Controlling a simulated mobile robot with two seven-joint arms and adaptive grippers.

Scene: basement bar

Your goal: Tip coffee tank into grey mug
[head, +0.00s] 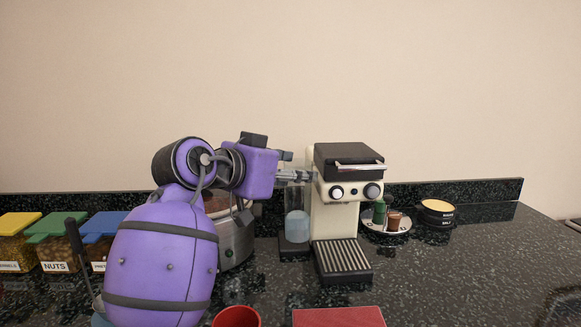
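A clear tank (297,224) with pale bluish liquid stands upright at the left side of the cream and black coffee machine (337,208). My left gripper (297,172) reaches in from the left, its fingers at the height of the tank's upper part, close to the machine. The fingers overlap the tank's top in the picture, so I cannot tell whether they touch it or how far apart they are. I cannot make out a grey mug; a small blue-grey piece (101,320) shows at the bottom left, mostly hidden by my arm. My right gripper is out of view.
A red cup (237,317) and a red flat-topped object (338,317) are at the front edge. A steel pot (238,243) is partly behind my arm. Lidded jars (57,250) stand left, a plate with capsules (372,227) and black bowl (437,212) right.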

